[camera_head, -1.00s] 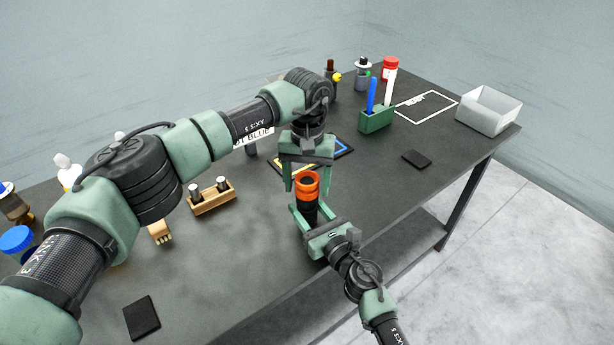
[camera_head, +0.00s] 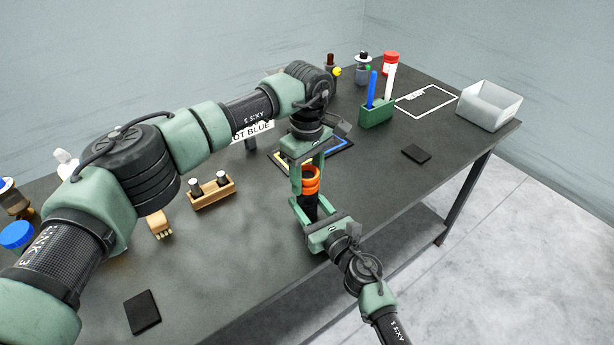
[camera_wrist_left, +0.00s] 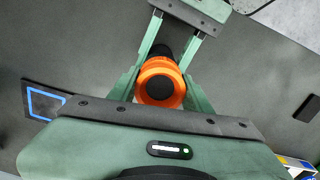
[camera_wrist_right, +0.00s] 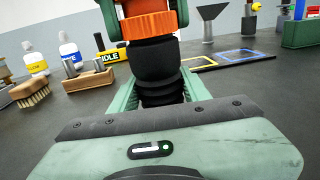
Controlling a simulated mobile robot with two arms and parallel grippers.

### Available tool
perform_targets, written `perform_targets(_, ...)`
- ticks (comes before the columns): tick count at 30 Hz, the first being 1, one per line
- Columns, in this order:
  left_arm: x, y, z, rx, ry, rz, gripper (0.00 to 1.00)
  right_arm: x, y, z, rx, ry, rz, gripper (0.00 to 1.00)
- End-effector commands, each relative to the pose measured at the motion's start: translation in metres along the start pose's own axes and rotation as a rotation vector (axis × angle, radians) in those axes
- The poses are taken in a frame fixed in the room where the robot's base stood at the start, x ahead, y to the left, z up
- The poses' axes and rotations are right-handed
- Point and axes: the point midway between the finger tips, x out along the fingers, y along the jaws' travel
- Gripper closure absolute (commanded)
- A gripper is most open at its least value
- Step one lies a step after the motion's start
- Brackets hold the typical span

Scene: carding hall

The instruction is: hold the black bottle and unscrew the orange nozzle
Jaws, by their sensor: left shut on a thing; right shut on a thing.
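The black bottle (camera_head: 311,212) stands upright near the table's front edge, with the ringed orange nozzle (camera_head: 311,183) on top. My right gripper (camera_head: 312,208) reaches in from the front and is shut on the bottle, whose dark body (camera_wrist_right: 155,62) fills the middle of the right wrist view. My left gripper (camera_head: 311,176) points down from above and is shut on the nozzle. In the left wrist view the nozzle (camera_wrist_left: 150,94) sits between the fingers, its dark round centre facing the camera. I cannot tell whether the nozzle is loose.
A wooden holder (camera_head: 212,197) and a brush (camera_head: 159,225) lie to the left. A green holder (camera_head: 377,115), a white bin (camera_head: 489,106) and a black pad (camera_head: 416,153) are to the right. Another black pad (camera_head: 142,312) lies at front left. A coloured-outline mat (camera_head: 340,150) lies behind.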

Motion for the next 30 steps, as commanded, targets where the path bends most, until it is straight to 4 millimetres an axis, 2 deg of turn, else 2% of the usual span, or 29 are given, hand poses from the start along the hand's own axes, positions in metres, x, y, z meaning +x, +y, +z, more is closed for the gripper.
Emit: perform_targets(30,-0.0023,0.0006,-0.0010,-2.238,-0.003,0.003,1.00,0.0000,0.0010,0.0001,-0.001,0.000,0.002,1.00)
